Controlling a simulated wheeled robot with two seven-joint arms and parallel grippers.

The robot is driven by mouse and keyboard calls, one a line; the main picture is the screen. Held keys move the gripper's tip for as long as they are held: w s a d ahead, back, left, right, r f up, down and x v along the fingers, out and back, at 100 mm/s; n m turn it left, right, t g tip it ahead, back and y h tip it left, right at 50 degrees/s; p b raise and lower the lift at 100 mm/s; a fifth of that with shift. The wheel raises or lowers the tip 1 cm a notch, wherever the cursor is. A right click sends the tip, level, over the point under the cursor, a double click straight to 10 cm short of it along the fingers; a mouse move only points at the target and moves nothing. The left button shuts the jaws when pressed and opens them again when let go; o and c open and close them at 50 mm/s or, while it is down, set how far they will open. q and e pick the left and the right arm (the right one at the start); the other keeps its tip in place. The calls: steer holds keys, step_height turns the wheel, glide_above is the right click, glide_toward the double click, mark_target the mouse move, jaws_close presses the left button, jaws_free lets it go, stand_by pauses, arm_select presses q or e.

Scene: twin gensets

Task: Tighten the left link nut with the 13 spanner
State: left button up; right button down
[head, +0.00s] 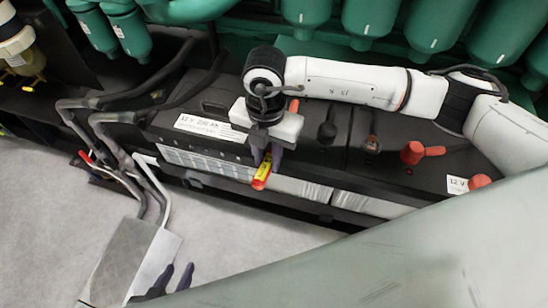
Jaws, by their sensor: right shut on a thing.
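My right gripper (265,160) points down in front of the battery bank and is shut on a red and yellow tool (262,172). The tool hangs at the battery's front edge; I cannot tell whether it is the 13 spanner, as its upper part is hidden by the fingers. A small brownish terminal (372,143) stands on the battery top to the right; I cannot tell whether it carries the left link nut. My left gripper (178,272) is low at the bottom left, its two dark fingers apart and empty.
Black batteries (215,98) with a label carry a black cap (327,131), a red cap (412,152) and another red cap (480,182). Green cylinders (370,22) line the back. Grey pipes (105,130) bend down at the left. Grey floor (225,225) is open in front.

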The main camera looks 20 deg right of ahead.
steer(key=shift+w+a, duration=0.1)
steer(key=shift+a, duration=0.05)
steer(key=shift+w+a+m, duration=0.65)
steer(key=shift+w+m, duration=0.1)
steer(key=shift+m, duration=0.15)
steer(key=shift+w+a+m+b, duration=0.35)
steer(key=shift+w+a+m, duration=0.25)
steer(key=shift+w+m, duration=0.3)
steer(key=shift+w+a+m, duration=0.25)
steer(key=shift+w+m, duration=0.2)
steer(key=shift+w, duration=0.05)
steer(key=shift+w+a+m, duration=0.25)
steer(key=shift+w+m, duration=0.2)
